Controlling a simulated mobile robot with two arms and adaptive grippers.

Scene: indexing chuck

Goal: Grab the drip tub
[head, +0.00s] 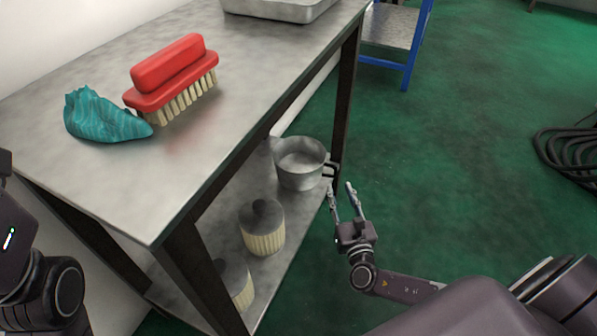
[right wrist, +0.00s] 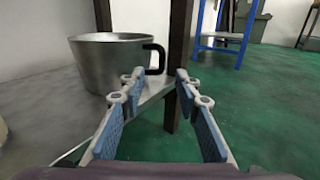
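The drip tub is a grey metal pot (head: 302,164) with a dark side handle, standing upright on the lower shelf of the metal table in the head view. In the right wrist view the tub (right wrist: 108,66) stands at upper left, its black handle (right wrist: 154,58) pointing right. My right gripper (head: 342,188) is open and empty, just right of the tub and its handle, apart from it. In the right wrist view its two blue-padded fingers (right wrist: 157,95) are spread, with the table leg beyond them. My left arm shows at the left edge; its fingers are out of view.
Two brush-like items with dark tops (head: 262,228) stand on the lower shelf (head: 272,262). The tabletop (head: 215,130) above holds a red brush (head: 172,78), a teal cloth (head: 104,118) and a metal tray (head: 285,10). A dark table leg (head: 345,100) stands beside the tub.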

